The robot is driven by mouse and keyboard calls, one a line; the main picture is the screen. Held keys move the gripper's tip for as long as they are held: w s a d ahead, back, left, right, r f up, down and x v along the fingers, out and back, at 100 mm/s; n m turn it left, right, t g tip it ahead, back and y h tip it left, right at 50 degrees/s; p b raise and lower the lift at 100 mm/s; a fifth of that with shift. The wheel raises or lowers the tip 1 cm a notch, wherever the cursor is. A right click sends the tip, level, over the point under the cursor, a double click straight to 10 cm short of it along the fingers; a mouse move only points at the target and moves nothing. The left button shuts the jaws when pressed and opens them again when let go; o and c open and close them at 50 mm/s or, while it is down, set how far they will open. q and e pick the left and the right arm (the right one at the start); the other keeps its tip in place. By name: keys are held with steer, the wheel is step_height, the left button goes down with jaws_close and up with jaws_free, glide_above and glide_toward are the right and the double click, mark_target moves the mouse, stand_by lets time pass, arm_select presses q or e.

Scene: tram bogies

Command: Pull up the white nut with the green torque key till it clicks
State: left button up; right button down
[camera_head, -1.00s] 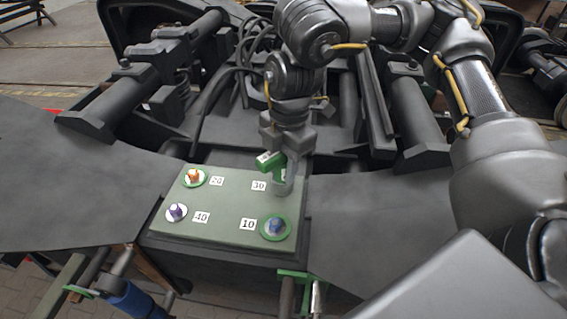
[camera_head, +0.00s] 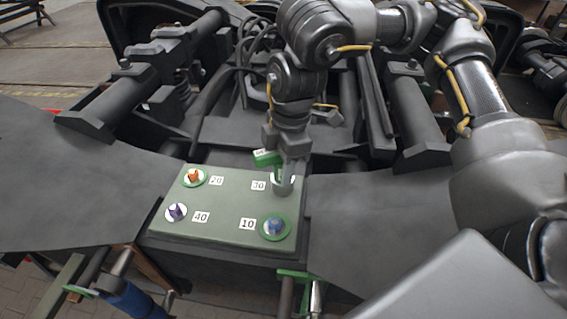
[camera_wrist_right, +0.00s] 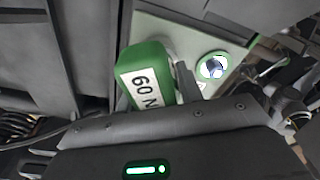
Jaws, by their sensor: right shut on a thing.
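My right gripper (camera_head: 284,180) is shut on the green torque key (camera_head: 266,158) over the corner of the plate (camera_head: 232,215) beside the label 30 (camera_head: 259,185). In the right wrist view the key (camera_wrist_right: 143,70) has a green body with a white label that seems to read 60 N. The white nut cannot be made out; the gripper covers the spot next to the label 30. Whether the key sits on a nut there is hidden. My left gripper is not in view.
An orange nut (camera_head: 194,176) stands by label 20, a purple nut (camera_head: 177,211) by label 40, and a blue nut (camera_head: 275,227) by label 10, close in front of my gripper. Dark bogie beams and cables surround the plate.

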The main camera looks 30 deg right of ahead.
steer(key=shift+m, duration=0.7)
steer(key=shift+r+p, duration=2.5)
steer(key=shift+r, duration=0.55)
